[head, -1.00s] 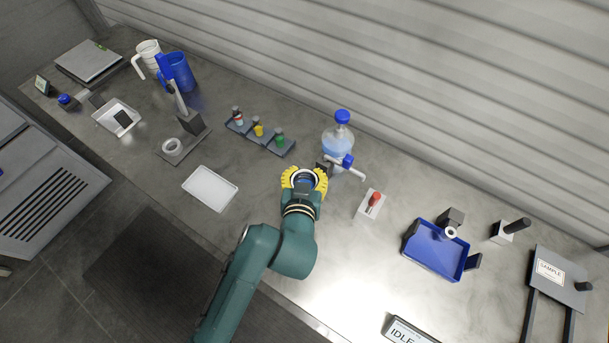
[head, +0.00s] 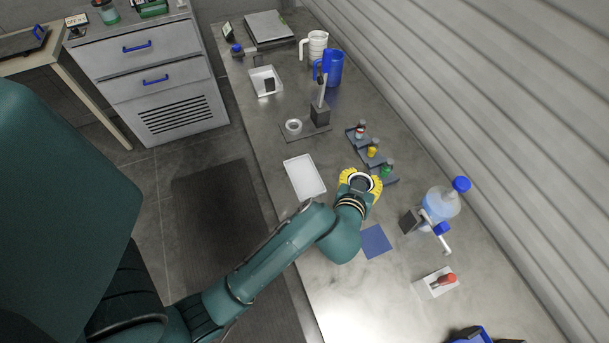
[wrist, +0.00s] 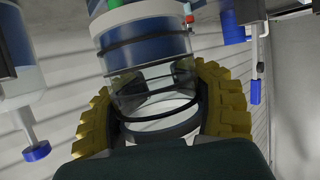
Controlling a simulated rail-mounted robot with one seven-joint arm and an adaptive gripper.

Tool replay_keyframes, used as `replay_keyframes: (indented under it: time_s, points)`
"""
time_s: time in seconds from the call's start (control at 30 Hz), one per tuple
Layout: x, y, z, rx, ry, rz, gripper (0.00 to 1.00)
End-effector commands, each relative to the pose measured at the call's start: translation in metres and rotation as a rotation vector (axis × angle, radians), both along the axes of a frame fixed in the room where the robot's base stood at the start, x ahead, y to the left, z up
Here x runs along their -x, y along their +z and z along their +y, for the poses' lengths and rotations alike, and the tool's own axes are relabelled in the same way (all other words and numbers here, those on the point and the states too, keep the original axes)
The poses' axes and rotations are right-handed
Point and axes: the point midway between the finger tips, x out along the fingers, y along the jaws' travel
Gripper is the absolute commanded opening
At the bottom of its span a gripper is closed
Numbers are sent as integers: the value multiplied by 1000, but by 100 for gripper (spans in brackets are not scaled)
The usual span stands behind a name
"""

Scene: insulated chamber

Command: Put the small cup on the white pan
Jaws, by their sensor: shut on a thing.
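My gripper (head: 361,183), with yellow ridged fingers, is above the bench between the shallow white pan (head: 305,177) and the small bottle rack. In the wrist view my gripper (wrist: 160,108) is shut on the small cup (wrist: 155,92), a clear, see-through cylinder between the yellow pads. The cup looks roughly upright; its height above the bench is hard to tell. In the head view only a pale round rim shows between the fingers. The white pan lies flat and empty on the bench, left of my gripper.
A dark rack (head: 366,156) with small capped bottles stands just behind my gripper. A bottle with blue cap (head: 441,203) and tap is at right, a blue square (head: 376,241) nearer. A ring stand (head: 319,118), jugs (head: 329,68) and second white tray (head: 277,88) stand farther back.

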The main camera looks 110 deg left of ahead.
Motion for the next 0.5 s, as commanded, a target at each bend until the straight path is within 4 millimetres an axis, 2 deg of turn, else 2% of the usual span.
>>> replay_keyframes:
  time_s: [0.03, 0.1, 0.3, 0.4, 0.5]
  points:
    - [20, 4, 10, 1, 50, 3, 0]
    - [47, 6, 21, 3, 115, 8, 0]
    - [122, 11, 42, 9, 281, 22, 0]
    - [149, 15, 46, 11, 340, 22, 0]
    - [167, 17, 48, 9, 378, 21, 0]
